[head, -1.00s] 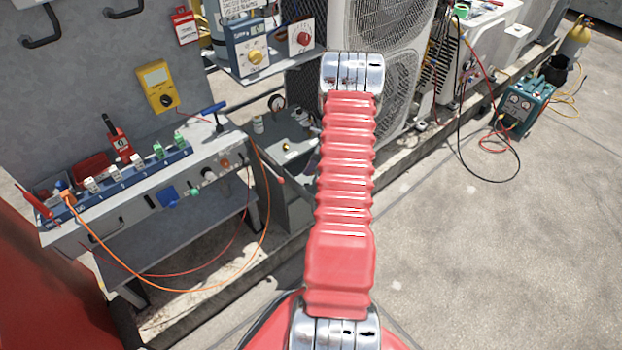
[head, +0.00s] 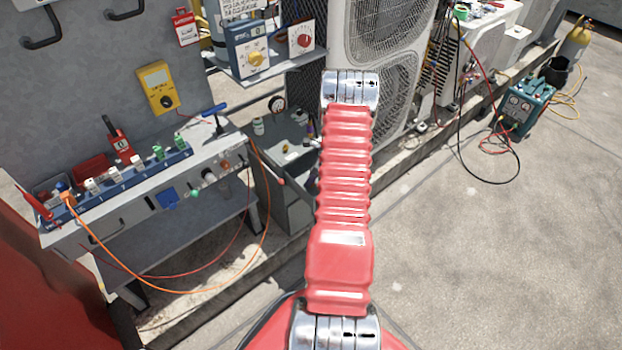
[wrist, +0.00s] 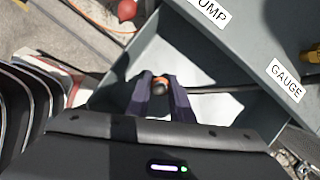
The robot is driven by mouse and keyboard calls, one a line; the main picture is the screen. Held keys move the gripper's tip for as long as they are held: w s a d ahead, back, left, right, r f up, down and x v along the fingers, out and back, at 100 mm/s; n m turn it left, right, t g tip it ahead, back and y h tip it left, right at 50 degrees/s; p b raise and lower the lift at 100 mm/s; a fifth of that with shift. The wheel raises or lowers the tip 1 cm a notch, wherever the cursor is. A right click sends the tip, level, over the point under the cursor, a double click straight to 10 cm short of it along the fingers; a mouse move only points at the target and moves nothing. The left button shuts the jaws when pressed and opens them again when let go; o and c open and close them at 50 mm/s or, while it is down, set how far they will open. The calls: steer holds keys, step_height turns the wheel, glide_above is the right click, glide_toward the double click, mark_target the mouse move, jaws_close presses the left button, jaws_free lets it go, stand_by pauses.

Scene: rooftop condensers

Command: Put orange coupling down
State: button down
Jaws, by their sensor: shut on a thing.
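In the wrist view my gripper (wrist: 161,98) is shut on the orange coupling (wrist: 160,81), a small piece with an orange-brown end and a dark part below. Only its end shows between the two dark fingers. It is held over a grey tray (wrist: 222,65) with walls marked PUMP and GAUGE. I cannot tell whether the coupling touches the tray floor. In the head view my red arm hides most of the gripper and the coupling. A grey open stand (head: 290,185) shows just left of the arm.
A bench (head: 140,205) with numbered holders and a looping orange hose (head: 190,290) stands at left. A shelf with dials (head: 265,65) hangs above the stand. A condenser (head: 345,40) stands behind the arm. Open concrete lies at right, with a teal machine (head: 525,103) and hoses.

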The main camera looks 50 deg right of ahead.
steer(key=shift+f, duration=0.45)
steer(key=c, duration=1.6)
jaws_free()
steer(key=shift+o, duration=0.2)
steer(key=shift+r, duration=0.1)
steer(key=shift+r, duration=0.5)
steer(key=v, duration=1.1)
steer(key=shift+s+r, duration=0.25)
steer(key=shift+r, duration=0.1)
